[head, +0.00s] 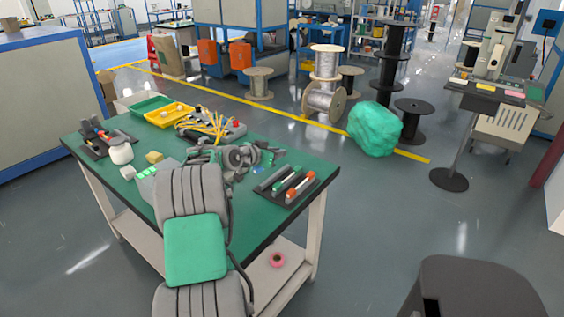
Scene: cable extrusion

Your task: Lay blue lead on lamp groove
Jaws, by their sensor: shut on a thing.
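My arm reaches over the green-topped table, and my gripper (257,169) is low over its middle right part. The fingers are small and partly hidden by the wrist. A small patch of blue, which looks like the blue lead (258,172), shows at the fingers, and my gripper is shut on it. Most of the lead is hidden or too small to make out. A dark tray (272,192) with green, pale and orange-red parts lies just right of my gripper. I cannot tell which part is the lamp groove.
A green bin (150,105), a yellow bin (168,116), yellow cables (212,127) and a white jar (121,152) stand towards the table's back and left. A black rack (98,138) is at the left corner. Pink tape (277,260) lies on the lower shelf.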

